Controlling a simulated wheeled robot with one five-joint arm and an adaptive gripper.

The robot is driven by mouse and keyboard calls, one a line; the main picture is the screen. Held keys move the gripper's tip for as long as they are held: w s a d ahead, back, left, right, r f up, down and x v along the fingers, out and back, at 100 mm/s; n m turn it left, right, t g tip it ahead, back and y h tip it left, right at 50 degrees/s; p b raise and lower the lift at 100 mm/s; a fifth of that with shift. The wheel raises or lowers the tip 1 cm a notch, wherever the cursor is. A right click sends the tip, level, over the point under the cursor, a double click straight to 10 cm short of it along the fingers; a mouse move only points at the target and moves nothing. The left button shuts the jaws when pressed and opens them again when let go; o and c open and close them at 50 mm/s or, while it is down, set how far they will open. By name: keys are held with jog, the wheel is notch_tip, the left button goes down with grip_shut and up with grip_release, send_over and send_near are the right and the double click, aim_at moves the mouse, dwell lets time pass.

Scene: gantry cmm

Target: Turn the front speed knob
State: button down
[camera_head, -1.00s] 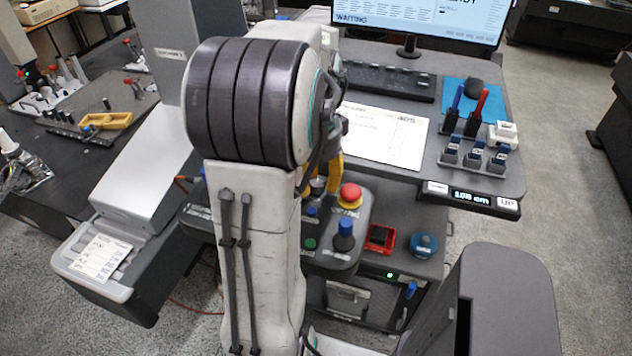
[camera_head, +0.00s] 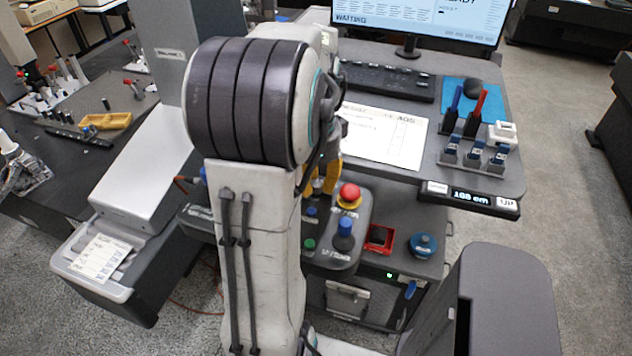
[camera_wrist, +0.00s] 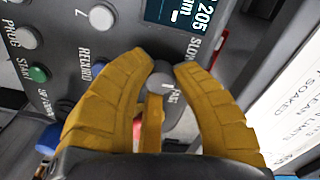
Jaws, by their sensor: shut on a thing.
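The grey speed knob (camera_wrist: 166,88) sits on the dark control panel (camera_wrist: 112,22) in the wrist view, beside the SLOW lettering. In the camera_head view my arm hides the knob, and only a bit of the yellow gripper (camera_head: 328,180) shows behind the arm, over the panel (camera_head: 333,262).
On the panel are a red emergency button (camera_head: 349,194), a blue-topped joystick (camera_head: 343,236) and a green button (camera_wrist: 38,73). A small display (camera_wrist: 178,10) is close above the gripper. The desk (camera_head: 470,185) with keyboard and monitor stands behind on the right.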

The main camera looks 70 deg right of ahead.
jog(key=shift+f+n, duration=0.1)
jog(key=shift+n, duration=0.2)
jog(key=n, duration=0.4)
jog(key=shift+a+n+b, duration=0.1)
jog(key=shift+n+b, duration=0.25)
jog(key=shift+n, duration=2.15)
jog(key=c, duration=1.3)
grip_release()
